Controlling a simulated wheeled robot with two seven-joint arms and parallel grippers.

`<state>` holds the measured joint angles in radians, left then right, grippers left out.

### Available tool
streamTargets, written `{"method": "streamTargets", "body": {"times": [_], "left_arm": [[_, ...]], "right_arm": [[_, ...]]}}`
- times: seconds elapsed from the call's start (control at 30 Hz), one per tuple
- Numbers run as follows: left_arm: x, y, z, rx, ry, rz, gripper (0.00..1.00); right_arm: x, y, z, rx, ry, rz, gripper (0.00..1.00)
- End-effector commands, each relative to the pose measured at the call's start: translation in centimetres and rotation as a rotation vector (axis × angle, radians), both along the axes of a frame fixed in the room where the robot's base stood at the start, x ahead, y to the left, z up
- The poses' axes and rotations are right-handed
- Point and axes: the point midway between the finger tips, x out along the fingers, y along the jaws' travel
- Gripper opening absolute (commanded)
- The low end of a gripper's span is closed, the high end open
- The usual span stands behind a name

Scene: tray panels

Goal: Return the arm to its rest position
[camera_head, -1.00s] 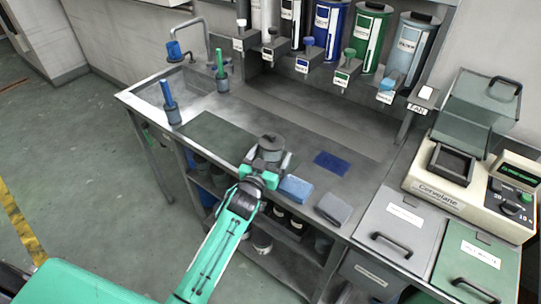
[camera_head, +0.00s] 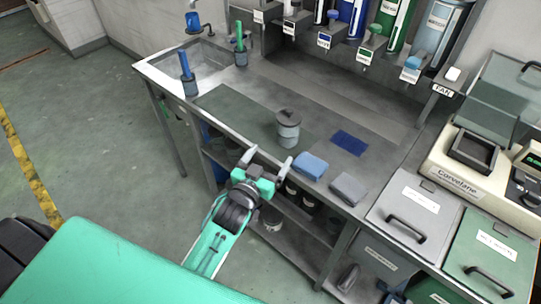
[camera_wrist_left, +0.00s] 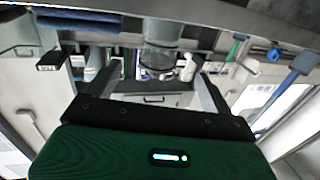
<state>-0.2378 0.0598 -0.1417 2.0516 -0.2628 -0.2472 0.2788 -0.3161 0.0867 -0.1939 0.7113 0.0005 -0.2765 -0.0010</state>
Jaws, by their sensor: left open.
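My left gripper (camera_head: 266,163) is open and empty in the head view, in front of the workbench's front edge. Its two fingers point toward the bench and are apart from everything on it; they also show in the left wrist view (camera_wrist_left: 152,88). A grey lidded canister (camera_head: 288,131) stands upright on the bench beyond the fingertips, at the edge of a dark green mat (camera_head: 228,112). Most of my left arm shows from the bottom of the head view. My right gripper is not in view.
Brushes (camera_head: 187,75) stand in holders at the left. Floor at left is clear.

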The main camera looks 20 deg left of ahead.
Motion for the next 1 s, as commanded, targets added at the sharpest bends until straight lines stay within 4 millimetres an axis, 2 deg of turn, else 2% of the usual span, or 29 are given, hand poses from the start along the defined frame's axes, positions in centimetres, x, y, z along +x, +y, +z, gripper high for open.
{"method": "streamTargets", "body": {"times": [0.4,0.57,0.67,0.77,0.9,1.0], "left_arm": [[-0.1,0.0,-0.1,0.001,0.007,0.002,0.85],[-1.5,0.7,-1.7,0.013,0.115,0.025,0.85],[-3.6,1.5,-3.5,0.030,0.255,0.048,0.85],[-6.6,2.1,-5.6,0.052,0.424,0.062,0.85],[-11.5,2.7,-8.0,0.086,0.660,0.061,0.85],[-15.0,3.0,-9.1,0.110,0.809,0.048,0.85]], "right_arm": [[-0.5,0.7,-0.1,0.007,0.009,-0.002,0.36],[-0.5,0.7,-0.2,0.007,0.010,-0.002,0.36],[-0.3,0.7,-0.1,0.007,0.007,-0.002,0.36],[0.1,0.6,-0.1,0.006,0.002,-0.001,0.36],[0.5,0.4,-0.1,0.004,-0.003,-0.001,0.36],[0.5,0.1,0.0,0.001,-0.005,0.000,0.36]]}}
